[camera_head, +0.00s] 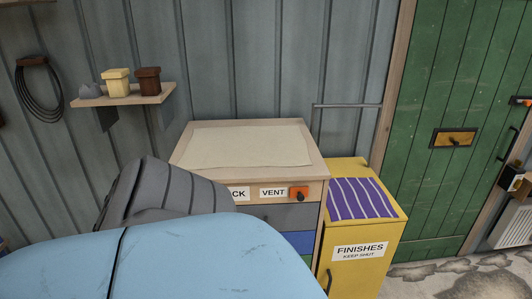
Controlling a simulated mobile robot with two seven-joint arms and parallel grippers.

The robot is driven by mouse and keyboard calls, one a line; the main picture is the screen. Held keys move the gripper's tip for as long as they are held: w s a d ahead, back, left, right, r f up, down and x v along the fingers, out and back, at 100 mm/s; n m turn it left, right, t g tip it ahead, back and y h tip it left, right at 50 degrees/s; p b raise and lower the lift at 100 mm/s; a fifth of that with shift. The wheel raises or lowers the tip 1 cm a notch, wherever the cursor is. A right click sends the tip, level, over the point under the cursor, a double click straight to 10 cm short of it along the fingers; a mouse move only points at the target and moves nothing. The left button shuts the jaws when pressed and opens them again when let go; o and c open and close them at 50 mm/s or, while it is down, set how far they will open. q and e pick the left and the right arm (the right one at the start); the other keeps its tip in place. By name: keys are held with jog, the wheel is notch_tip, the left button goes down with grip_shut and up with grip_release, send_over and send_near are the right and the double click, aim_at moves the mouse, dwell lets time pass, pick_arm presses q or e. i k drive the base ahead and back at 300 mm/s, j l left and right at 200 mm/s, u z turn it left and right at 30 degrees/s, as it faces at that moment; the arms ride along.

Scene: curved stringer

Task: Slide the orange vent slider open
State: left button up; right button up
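The orange vent slider (299,194) is a small orange piece with a dark knob. It sits on the front top rail of a wooden cabinet, just right of the white VENT label (273,192). Which way its track runs and how far open it stands cannot be told at this size. Another label, partly hidden and ending in "CK", is on the same rail further left. Neither of my grippers shows in the head view.
A large light blue shape (150,262) and a grey ribbed shape (180,194) hide the cabinet's left front. A yellow FINISHES cabinet (360,275) stands close on the right. A green door (450,80) is behind it. A small shelf (125,98) hangs upper left.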

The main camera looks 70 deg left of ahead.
aim_at(300, 193)
jog(key=u, duration=2.05)
